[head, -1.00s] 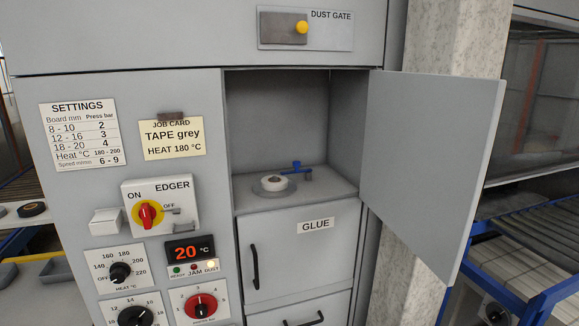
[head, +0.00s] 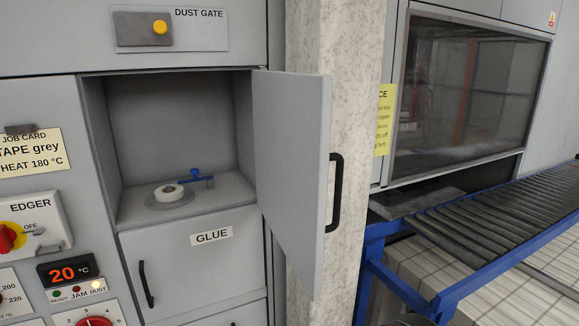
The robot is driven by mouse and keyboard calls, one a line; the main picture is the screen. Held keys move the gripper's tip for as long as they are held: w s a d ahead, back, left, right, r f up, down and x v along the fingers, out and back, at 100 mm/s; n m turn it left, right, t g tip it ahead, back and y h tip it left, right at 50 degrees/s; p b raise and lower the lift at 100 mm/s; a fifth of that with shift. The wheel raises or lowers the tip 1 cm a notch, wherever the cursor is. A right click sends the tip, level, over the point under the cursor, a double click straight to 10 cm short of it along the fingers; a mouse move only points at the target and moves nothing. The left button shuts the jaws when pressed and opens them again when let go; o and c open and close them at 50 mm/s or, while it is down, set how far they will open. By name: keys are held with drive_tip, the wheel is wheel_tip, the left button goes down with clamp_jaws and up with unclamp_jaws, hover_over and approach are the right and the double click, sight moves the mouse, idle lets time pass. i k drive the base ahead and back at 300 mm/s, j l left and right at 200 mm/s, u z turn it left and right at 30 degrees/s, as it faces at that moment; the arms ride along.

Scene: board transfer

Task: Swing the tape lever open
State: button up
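The blue tape lever (head: 195,177) sits inside the open compartment of the edger cabinet, on its floor. Its arm lies beside and just behind a white tape roll (head: 168,193), which rests on a round grey disc (head: 170,201). From this angle I cannot tell whether the lever touches the roll. The compartment door (head: 290,180) stands swung open to the right, with a black handle (head: 335,192) on its outer face. My gripper is not in view.
A GLUE door (head: 190,260) is shut below the compartment. The control panel with a red EDGER switch (head: 8,238) is at left. A pale column (head: 330,50) stands behind the open door. A blue-framed roller conveyor (head: 490,230) fills the right side.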

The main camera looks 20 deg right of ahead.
sight(194, 171)
drive_tip(key=l+u, duration=0.3)
drive_tip(key=l, duration=0.45)
drive_tip(key=k+l+u, duration=0.15)
drive_tip(key=l+u, duration=0.2)
drive_tip(key=l, duration=0.4)
drive_tip(key=i+j+u, duration=0.2)
drive_tip(key=i+j, duration=0.45)
drive_tip(key=i+j+z, duration=0.7)
drive_tip(key=k, duration=0.1)
